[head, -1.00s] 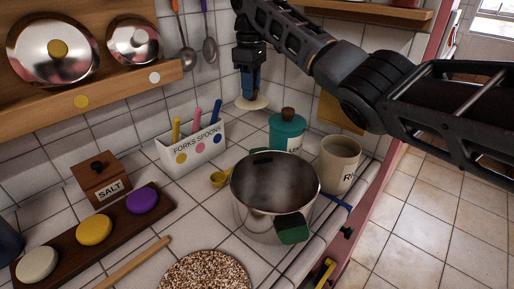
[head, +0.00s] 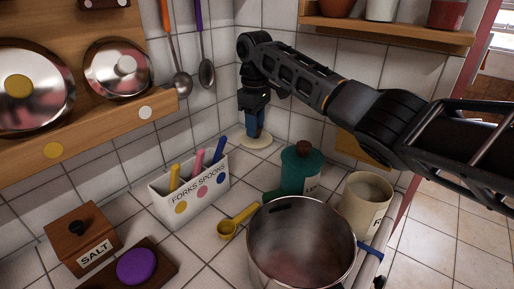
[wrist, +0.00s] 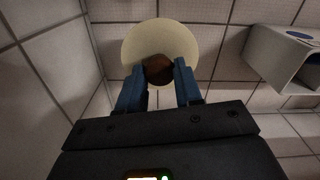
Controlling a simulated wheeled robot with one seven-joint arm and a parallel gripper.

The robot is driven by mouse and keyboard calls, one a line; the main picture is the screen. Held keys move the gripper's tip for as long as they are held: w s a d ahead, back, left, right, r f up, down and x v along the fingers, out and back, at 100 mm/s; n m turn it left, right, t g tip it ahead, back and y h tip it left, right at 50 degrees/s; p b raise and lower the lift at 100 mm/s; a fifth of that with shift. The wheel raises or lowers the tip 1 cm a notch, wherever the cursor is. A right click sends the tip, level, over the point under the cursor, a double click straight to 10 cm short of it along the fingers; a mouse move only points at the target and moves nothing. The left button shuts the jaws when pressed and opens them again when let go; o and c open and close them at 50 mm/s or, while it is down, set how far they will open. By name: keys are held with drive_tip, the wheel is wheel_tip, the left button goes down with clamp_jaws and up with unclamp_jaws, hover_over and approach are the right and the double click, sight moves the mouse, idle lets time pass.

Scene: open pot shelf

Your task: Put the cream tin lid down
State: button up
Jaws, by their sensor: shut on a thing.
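The cream tin lid (head: 247,144) is a pale round disc with a brown knob (wrist: 158,68), seen from above in the wrist view. My gripper (head: 254,132) points down with its blue fingers shut on the knob. The lid is level, low over the tiled counter in the back corner, behind the teal canister; I cannot tell whether it touches the tiles. The cream tin (head: 367,202) stands open at the right, its label partly hidden by the pot.
The teal canister (head: 300,171) stands right of the lid, and the forks-and-spoons holder (head: 188,190) to its left. A steel pot (head: 300,245) and yellow scoop (head: 238,220) are in front. Ladles hang on the wall. Tiles around the lid look clear.

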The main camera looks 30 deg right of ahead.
sight(255, 140)
drive_tip(key=shift+f, duration=2.5)
drive_tip(key=shift+f, duration=0.15)
drive_tip(key=o, duration=1)
drive_tip(key=shift+r, duration=3.95)
